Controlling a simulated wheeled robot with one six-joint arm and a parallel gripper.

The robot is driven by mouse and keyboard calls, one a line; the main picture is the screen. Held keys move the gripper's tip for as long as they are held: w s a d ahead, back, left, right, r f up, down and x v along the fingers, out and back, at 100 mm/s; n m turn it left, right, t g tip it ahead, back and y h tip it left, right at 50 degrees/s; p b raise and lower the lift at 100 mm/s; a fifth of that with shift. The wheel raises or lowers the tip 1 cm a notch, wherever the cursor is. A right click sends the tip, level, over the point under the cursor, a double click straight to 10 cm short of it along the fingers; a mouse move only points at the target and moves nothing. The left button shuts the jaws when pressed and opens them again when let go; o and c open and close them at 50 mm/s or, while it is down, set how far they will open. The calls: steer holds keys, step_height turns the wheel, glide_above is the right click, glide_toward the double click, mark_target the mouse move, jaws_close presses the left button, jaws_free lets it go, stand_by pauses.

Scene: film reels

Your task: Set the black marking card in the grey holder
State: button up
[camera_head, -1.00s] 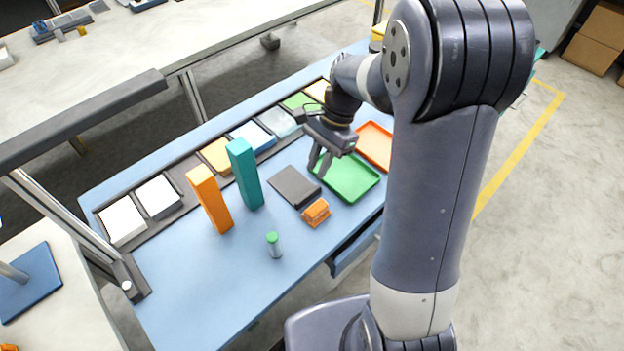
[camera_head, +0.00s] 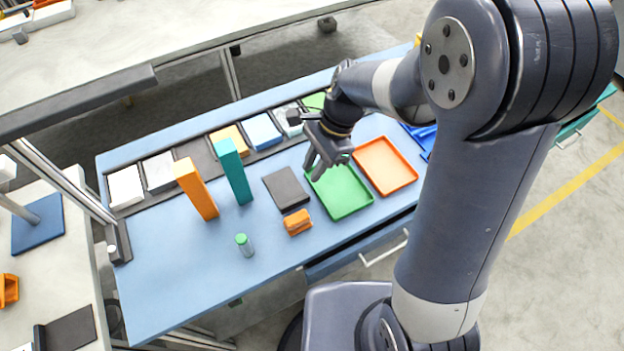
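A flat dark grey-black square (camera_head: 286,190) lies on the blue table, left of the green tray; it may be the black marking card, but I cannot tell for sure. My gripper (camera_head: 316,167) hangs over the left back corner of the green tray, to the right of and a little behind this dark square. Its two fingers look apart, with nothing seen between them. I cannot make out the grey holder for certain; a dark rack (camera_head: 140,208) runs along the back of the table with coloured pieces in it and a dark space in its row.
The green tray (camera_head: 341,192) and an orange tray (camera_head: 385,166) lie to the right. A small orange block (camera_head: 297,222), a green-capped bottle (camera_head: 245,245), and upright orange (camera_head: 196,190) and teal (camera_head: 234,172) blocks stand nearby. The table's front left is clear.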

mark_target(295, 201)
steer(key=x, duration=1.1)
steer(key=shift+s+a, duration=0.1)
steer(key=shift+a, duration=0.05)
steer(key=shift+c, duration=0.4)
jaws_close()
